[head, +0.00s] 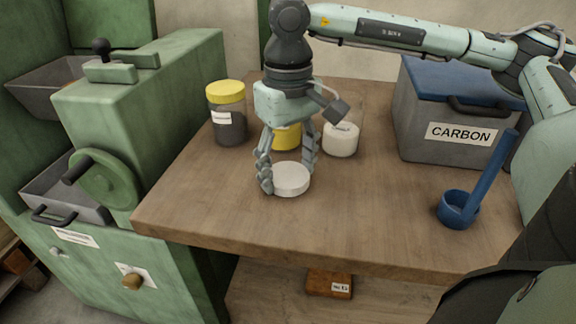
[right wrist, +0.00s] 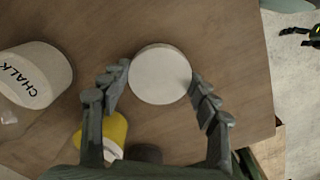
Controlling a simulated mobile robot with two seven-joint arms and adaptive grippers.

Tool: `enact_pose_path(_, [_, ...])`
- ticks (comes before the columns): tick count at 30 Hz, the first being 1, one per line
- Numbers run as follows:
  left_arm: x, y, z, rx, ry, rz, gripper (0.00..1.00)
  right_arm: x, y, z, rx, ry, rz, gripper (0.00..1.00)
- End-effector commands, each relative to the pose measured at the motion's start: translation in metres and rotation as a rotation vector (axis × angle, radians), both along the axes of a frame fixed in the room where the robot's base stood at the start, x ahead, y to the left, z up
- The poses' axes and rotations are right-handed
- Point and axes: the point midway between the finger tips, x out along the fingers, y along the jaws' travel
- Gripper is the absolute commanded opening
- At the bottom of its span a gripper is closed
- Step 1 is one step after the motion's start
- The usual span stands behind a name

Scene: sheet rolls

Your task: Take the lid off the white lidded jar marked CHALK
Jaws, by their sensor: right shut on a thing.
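The white jar marked CHALK (head: 341,141) stands upright on the wooden table, right of and behind my right gripper. In the right wrist view the jar (right wrist: 38,75) is at the left edge with its black lettering showing. A round white lid (head: 292,180) is apart from the jar, nearer the table's front. My right gripper (head: 287,177) points down and is shut on the lid, one finger at each side. The lid also shows between the fingertips in the right wrist view (right wrist: 160,74). I cannot tell whether it touches the table. My left gripper is not in view.
A dark jar with a yellow lid (head: 228,118) stands left of my gripper; another yellow-topped container (head: 287,136) is partly hidden behind it. A grey CARBON box (head: 440,130) and a blue cup with a long handle (head: 458,210) are at right. A green machine (head: 140,120) borders the table's left.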

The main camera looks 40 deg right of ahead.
Motion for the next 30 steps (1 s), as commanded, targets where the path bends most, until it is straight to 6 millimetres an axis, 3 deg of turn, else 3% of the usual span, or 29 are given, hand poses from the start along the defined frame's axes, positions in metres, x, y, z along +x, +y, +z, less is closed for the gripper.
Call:
enact_pose_path(11, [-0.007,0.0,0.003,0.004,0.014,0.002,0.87,0.0,0.0,-0.003,0.001,0.0,0.0,0.26])
enact_pose_path(12, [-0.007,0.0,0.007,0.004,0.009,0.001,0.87,0.0,0.0,-0.003,0.0,0.0,0.0,0.65])
enact_pose_path(16, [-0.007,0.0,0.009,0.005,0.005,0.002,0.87,0.0,0.0,-0.002,0.0,0.0,0.0,0.81])
enact_pose_path(28, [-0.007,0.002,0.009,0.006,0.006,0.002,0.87,0.0,0.0,0.001,0.0,0.0,0.0,0.82])
enact_pose_path(30, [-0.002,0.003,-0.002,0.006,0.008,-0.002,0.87,0.001,0.0,0.005,0.001,-0.002,0.0,0.82])
